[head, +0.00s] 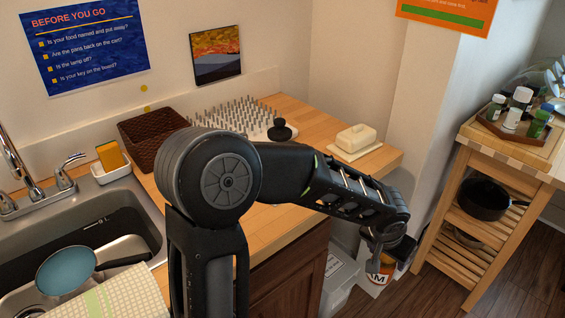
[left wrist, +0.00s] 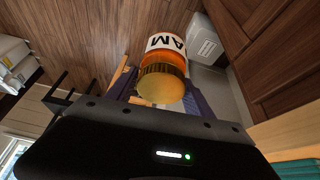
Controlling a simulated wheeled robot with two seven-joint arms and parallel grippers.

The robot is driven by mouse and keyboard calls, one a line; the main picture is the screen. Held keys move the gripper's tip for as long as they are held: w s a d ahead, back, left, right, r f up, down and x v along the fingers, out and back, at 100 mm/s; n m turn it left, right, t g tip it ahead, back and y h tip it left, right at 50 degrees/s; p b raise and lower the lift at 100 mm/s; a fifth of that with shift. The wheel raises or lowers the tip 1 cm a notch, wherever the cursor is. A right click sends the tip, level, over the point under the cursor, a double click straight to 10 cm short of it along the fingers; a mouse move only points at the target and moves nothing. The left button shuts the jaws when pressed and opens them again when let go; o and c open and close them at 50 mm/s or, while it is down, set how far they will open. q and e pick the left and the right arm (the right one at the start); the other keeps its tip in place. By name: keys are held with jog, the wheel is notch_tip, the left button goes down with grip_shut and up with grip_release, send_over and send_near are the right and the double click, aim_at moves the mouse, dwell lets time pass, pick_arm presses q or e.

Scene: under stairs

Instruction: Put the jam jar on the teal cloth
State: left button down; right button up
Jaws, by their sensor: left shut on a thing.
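The jam jar (head: 380,271) has a white label with dark letters; in the left wrist view the jar (left wrist: 165,60) shows an orange body and a gold lid. My left gripper (head: 384,243) is shut on the jar and holds it beyond the counter's front edge, above the floor side. In the left wrist view its fingers lie on both sides of the lid. A teal patch (left wrist: 298,169) shows at the lower right corner of the left wrist view, by the wooden counter edge; it looks like cloth. I cannot make out the teal cloth in the head view, where my arm covers part of the counter. My right gripper is not in view.
The wooden counter (head: 368,165) holds a brown basket (head: 152,137), a spiked rack (head: 230,118) and a butter dish (head: 356,138). A sink with a pan (head: 65,270) is at left. A wooden cart (head: 470,215) stands at right. A grey bin (head: 338,282) is below the counter.

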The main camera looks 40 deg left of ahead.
pick_arm(q)
jog(key=shift+s+a, duration=0.15)
jog(key=shift+s, duration=0.05)
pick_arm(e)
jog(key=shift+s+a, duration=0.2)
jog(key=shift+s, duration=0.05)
